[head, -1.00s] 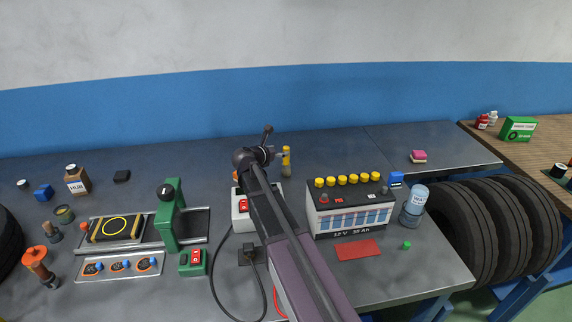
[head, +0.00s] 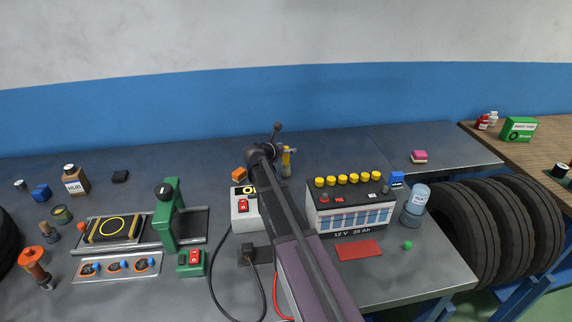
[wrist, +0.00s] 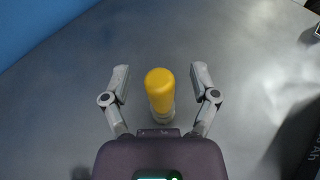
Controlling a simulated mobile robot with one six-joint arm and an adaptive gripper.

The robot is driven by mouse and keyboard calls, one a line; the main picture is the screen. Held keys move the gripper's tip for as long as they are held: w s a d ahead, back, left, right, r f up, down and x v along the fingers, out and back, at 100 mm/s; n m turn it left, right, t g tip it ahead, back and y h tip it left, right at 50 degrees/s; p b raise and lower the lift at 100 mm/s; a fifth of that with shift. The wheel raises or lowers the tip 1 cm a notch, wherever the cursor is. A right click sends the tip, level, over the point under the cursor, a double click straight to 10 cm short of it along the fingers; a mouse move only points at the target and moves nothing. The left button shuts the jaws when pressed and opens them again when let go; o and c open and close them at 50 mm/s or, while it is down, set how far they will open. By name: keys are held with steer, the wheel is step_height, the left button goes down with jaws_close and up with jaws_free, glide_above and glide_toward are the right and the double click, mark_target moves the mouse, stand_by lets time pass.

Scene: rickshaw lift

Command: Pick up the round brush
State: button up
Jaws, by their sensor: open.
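The round brush (head: 286,169) appears to be the upright piece with a yellow top and grey lower part, standing on the grey bench behind the battery. In the wrist view its yellow top (wrist: 160,88) is between the two fingers, with a gap on each side. My gripper (wrist: 158,70) is open and empty, and its fingers do not appear to touch the brush. In the head view my gripper (head: 287,152) is at the brush, and my arm hides part of the area.
A battery (head: 348,210) with yellow caps stands right of my arm. A white box with a red switch (head: 242,208) and an orange block (head: 239,174) are to the left. A water bottle (head: 414,204) stands by the tyres. Bench behind the brush is clear.

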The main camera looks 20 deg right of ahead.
jaws_close()
stand_by(0.3)
steer(key=shift+r, duration=0.15)
step_height(320, 180, up, 10)
steer(key=p, duration=1)
stand_by(0.7)
